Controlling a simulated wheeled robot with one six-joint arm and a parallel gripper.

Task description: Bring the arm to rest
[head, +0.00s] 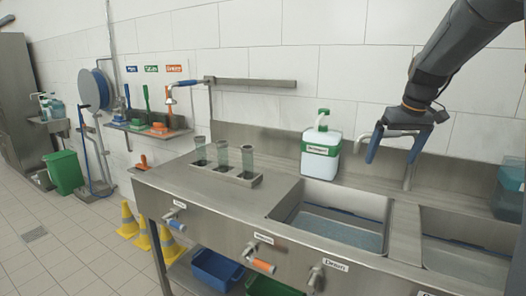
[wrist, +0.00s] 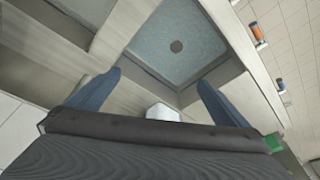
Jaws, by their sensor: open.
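My arm reaches in from the top right in the head view. My gripper (head: 393,160) has blue fingers and hangs in the air near the back wall, above the back edge of the sinks. It is open and nothing shows between its fingers. In the wrist view the two blue fingers (wrist: 152,95) are spread apart, with a sink basin beyond them. The white detergent bottle (head: 321,146) with a green label stands to the left of the gripper, apart from it. A faucet (head: 407,172) is partly hidden behind the fingers.
The left sink (head: 335,228) holds bluish water. A rack (head: 222,172) with three clear cups stands on the steel counter at the left. A blue-green container (head: 508,192) is at the right edge. A wall rail (head: 250,83) and spray head (head: 187,83) are further left.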

